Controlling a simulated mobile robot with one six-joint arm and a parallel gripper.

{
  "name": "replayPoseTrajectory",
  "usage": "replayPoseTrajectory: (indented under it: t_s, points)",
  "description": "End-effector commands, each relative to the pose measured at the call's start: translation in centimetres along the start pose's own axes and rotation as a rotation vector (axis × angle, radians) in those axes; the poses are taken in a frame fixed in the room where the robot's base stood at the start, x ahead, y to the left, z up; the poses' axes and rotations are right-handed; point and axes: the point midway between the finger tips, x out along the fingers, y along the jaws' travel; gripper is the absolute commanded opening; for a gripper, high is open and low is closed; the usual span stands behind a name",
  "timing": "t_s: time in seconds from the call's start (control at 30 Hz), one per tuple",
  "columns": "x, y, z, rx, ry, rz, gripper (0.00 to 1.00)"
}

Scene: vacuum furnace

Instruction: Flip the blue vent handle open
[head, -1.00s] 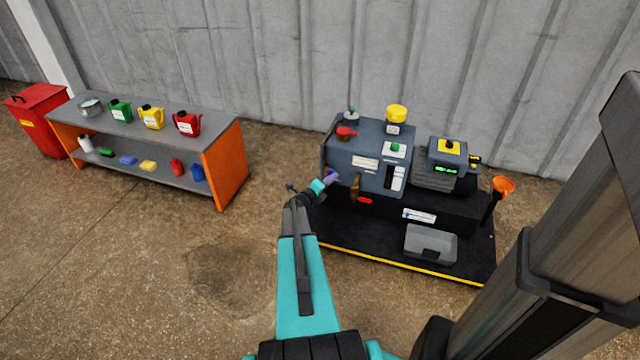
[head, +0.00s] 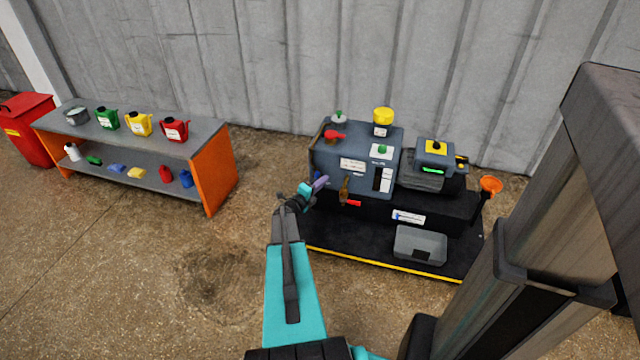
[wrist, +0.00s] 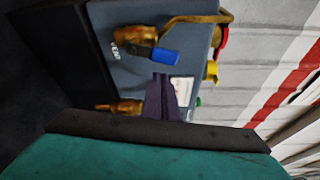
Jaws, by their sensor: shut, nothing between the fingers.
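The blue vent handle (wrist: 152,55) sits on a brass valve (wrist: 135,33) beside a VENT label on the grey machine, in the wrist view. In that view it lies crosswise, just above the tips of my gripper (wrist: 161,80). The fingers are shut and empty; a small gap seems to show between the tips and the handle, but contact is hard to judge. In the head view my gripper (head: 320,183) is at the left front of the machine (head: 352,165); the handle there is too small and partly covered to make out clearly.
A curved brass pipe (wrist: 185,20) and a second brass fitting (wrist: 122,107) flank the handle. A red-handled brass valve (head: 346,192) is right of my gripper. The floor left of the machine is clear.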

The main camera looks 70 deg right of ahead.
Motion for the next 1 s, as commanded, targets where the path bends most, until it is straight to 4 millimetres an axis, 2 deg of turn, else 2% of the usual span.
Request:
replayPoseTrajectory:
  t_s: [0.2,0.7,1.0]
  points:
    - [0.2,0.3,-1.7,-0.002,-0.001,-0.001,0.0]
    - [-7.7,-0.1,-1.3,-0.001,-0.006,0.001,0.0]
    - [-9.8,0.0,-1.2,-0.001,-0.006,0.0,0.0]
